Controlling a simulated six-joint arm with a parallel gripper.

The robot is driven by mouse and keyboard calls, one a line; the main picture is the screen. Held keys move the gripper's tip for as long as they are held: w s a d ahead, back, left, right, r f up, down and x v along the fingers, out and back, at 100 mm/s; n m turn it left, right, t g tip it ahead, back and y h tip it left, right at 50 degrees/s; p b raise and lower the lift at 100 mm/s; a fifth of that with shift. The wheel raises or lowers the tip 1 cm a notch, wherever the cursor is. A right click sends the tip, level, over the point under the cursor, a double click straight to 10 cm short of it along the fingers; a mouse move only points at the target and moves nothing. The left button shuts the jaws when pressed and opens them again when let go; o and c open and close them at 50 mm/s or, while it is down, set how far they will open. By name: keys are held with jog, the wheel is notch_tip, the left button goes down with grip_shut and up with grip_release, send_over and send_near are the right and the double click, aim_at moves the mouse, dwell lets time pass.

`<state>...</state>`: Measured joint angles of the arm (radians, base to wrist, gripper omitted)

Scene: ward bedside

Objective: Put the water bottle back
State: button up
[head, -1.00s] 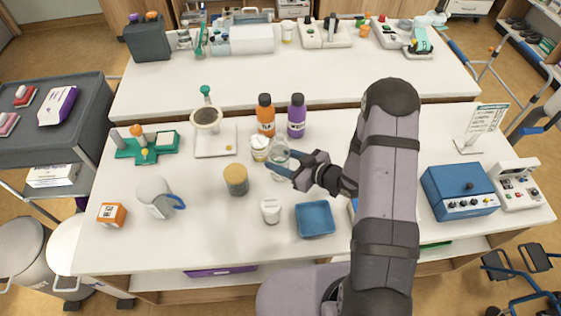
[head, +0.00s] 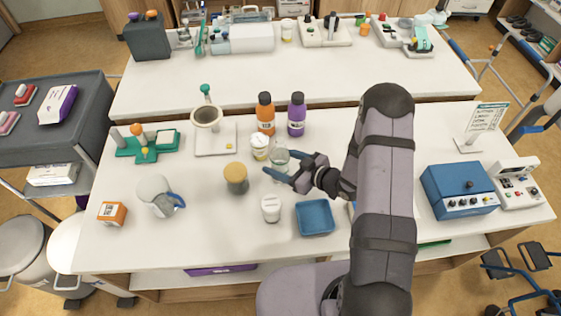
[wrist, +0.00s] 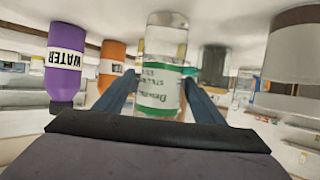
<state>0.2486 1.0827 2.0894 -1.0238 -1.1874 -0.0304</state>
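The water bottle is purple with a white label; it stands upright at the back of the near table in the head view (head: 297,115). In the wrist view it (wrist: 62,62) appears upside down at the left, its label reading WATER. My gripper (head: 280,163) is away from it, low over the table in front. Its blue fingers are spread to either side of a clear glass bottle (head: 280,158). In the wrist view this bottle (wrist: 160,85), with a green-and-white label, stands between the fingertips (wrist: 160,92), seemingly with small gaps.
An orange bottle (head: 265,114) stands left of the water bottle. A white-capped jar (head: 259,148), a tan-lidded jar (head: 236,178), a white pot (head: 271,208) and a blue tray (head: 315,217) surround my gripper closely. Clear tabletop lies right of the water bottle.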

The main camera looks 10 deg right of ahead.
jog(key=shift+r, duration=0.1)
jog(key=shift+r, duration=0.2)
jog(key=shift+s+d, duration=0.25)
jog(key=shift+d, duration=0.1)
jog(key=b+v, duration=0.2)
jog(key=v, duration=0.9)
jog(key=shift+s, duration=0.15)
